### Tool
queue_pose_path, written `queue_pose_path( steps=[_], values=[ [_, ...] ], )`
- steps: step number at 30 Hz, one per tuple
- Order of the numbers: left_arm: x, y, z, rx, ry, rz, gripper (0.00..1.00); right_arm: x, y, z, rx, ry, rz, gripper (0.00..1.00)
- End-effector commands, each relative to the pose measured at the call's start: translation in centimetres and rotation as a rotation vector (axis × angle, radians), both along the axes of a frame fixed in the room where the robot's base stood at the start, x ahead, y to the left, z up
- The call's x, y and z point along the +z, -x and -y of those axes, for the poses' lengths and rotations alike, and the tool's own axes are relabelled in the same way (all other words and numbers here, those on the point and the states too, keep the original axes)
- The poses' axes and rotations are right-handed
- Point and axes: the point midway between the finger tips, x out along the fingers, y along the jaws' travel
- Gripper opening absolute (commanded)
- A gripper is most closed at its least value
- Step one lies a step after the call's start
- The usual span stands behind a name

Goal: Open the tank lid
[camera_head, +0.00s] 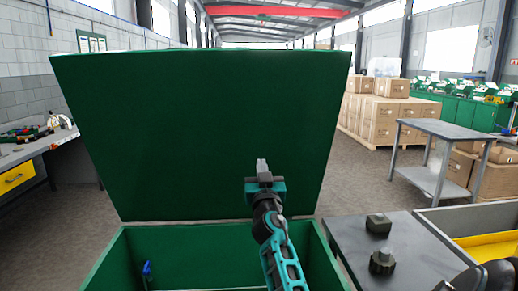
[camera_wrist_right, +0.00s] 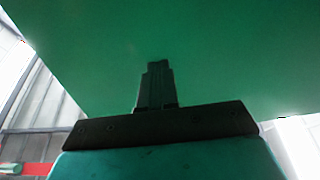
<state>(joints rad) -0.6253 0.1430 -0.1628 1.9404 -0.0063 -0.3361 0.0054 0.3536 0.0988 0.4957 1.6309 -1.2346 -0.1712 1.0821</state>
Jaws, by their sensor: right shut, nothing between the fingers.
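The green tank lid (camera_head: 195,120) stands raised, tilted up behind the green tank (camera_head: 205,255). The tank's inside shows below the lid, with a small blue object (camera_head: 147,270) at its left. My right gripper (camera_head: 262,164) is shut and empty, in front of the lid's inner face at its lower right. In the right wrist view the shut fingers (camera_wrist_right: 157,68) point at the green lid (camera_wrist_right: 210,50), which fills most of the picture. I cannot tell whether the fingertips touch it. My left gripper is not in view.
A dark bench (camera_head: 350,235) with a small block (camera_head: 378,223) and a dark knobbed part (camera_head: 382,261) is right of the tank. A yellow-lined tray (camera_head: 490,246) lies further right. A grey table (camera_head: 440,130) and stacked cartons (camera_head: 385,118) stand behind. A workbench (camera_head: 30,145) is at left.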

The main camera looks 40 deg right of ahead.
Motion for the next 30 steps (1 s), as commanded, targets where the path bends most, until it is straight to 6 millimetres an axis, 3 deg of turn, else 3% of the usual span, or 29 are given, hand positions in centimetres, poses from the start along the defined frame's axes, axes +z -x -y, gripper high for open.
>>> queue_pose_path(
  steps=[6,12,30],
  values=[
    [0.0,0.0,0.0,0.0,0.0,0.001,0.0,1.5,-3.2,2.7,-0.001,0.0,0.001,0.0],
    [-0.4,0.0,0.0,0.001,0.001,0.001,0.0,2.3,-5.1,4.3,0.0,0.0,0.0,0.0],
    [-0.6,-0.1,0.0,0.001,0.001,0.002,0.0,2.7,-6.0,5.0,0.001,0.0,0.0,0.0]
  ],
)
